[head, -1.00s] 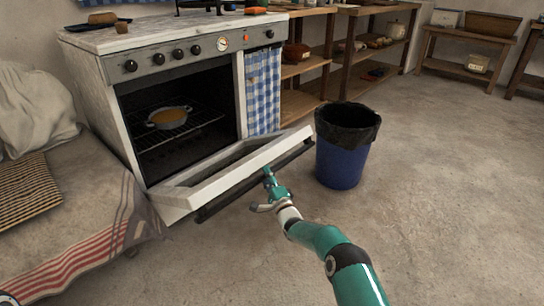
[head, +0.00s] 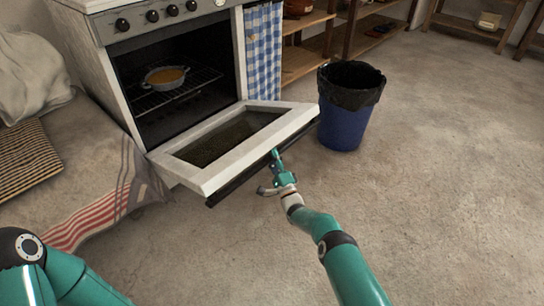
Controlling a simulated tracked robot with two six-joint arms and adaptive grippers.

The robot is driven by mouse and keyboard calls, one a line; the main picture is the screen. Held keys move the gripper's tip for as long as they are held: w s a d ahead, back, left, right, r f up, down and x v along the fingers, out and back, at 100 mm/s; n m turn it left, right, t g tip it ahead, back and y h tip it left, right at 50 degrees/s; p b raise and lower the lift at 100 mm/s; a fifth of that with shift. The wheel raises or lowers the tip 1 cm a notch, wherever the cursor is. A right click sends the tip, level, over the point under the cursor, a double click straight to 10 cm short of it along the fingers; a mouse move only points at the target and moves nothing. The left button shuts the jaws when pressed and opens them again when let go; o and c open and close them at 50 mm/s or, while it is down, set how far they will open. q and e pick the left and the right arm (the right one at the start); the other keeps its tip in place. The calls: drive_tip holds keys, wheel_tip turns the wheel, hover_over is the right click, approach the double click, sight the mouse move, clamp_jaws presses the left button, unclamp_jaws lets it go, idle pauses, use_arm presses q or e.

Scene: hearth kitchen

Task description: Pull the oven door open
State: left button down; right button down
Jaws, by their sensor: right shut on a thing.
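The oven (head: 128,60) stands at the upper left, white with a grey knob panel. Its white-framed door (head: 217,185) with a dark window is folded far down, close to level, and the cavity is open to view. A dark handle bar (head: 235,186) runs along the door's outer edge. A pan with orange-brown food (head: 165,78) sits on the rack inside. Of my left arm only links show at the lower left; its gripper is out of view.
A blue bin with a black liner (head: 347,104) stands close to the right end of the door. A cloth-covered bench (head: 80,175) is left of the door. A checked curtain (head: 263,50) hangs beside the oven. The floor in front and to the right is clear.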

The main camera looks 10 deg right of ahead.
drive_tip(key=c, duration=0.8)
unclamp_jaws()
drive_tip(key=shift+a+f, duration=0.4)
drive_tip(key=shift+a, duration=0.05)
drive_tip(key=shift+d+r, duration=0.15)
drive_tip(key=shift+d, duration=0.1)
drive_tip(key=v, duration=1.2)
